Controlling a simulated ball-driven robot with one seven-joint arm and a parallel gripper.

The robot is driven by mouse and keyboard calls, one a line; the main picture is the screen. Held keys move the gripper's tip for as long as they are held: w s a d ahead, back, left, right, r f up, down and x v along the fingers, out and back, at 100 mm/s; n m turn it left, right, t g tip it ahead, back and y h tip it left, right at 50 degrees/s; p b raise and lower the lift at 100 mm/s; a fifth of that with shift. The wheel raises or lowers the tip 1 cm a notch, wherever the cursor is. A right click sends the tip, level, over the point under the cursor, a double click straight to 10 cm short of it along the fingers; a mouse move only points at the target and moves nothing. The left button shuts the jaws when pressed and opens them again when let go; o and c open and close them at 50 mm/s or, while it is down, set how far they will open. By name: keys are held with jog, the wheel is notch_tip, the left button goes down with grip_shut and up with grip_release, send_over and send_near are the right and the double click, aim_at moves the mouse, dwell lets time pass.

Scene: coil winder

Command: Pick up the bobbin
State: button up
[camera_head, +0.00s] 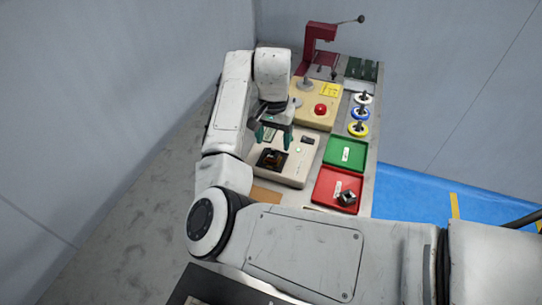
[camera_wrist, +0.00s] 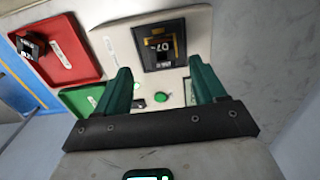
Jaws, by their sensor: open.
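A dark bobbin-like part with brown-orange pieces (camera_head: 271,158) sits in the black square recess of a cream tester box (camera_head: 300,166). In the wrist view the part (camera_wrist: 162,46) shows near the top, between and beyond the fingertips, with a light "07"-like mark. A second dark block with a pale, square-holed face (camera_head: 347,198) lies in the red tray; it also shows in the wrist view (camera_wrist: 31,46). I cannot tell for sure which is the bobbin. My gripper (camera_head: 272,137) has green fingers, open and empty, above the cream box. Its fingers also show in the wrist view (camera_wrist: 160,68).
The red tray (camera_head: 325,186) and green tray (camera_head: 345,153) lie right of the box. Behind are a red button (camera_head: 320,109), white, blue and yellow (camera_head: 358,129) spools, and a tall dark-red machine with a crank (camera_head: 318,38). A wall stands to the left.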

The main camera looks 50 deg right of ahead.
aim_at(272, 149)
jog(key=shift+a+f+p, duration=0.15)
jog(key=shift+f+p, duration=0.35)
jog(key=shift+f, duration=2.25)
jog(key=c, duration=1.2)
jog(key=shift+w, duration=0.1)
jog(key=shift+r, duration=0.1)
jog(key=shift+r, duration=0.45)
jog(key=s+r, duration=0.8)
jog(key=s, duration=0.1)
jog(key=s+r, duration=0.4)
jog(key=s, duration=0.1)
jog(key=shift+a, duration=0.35)
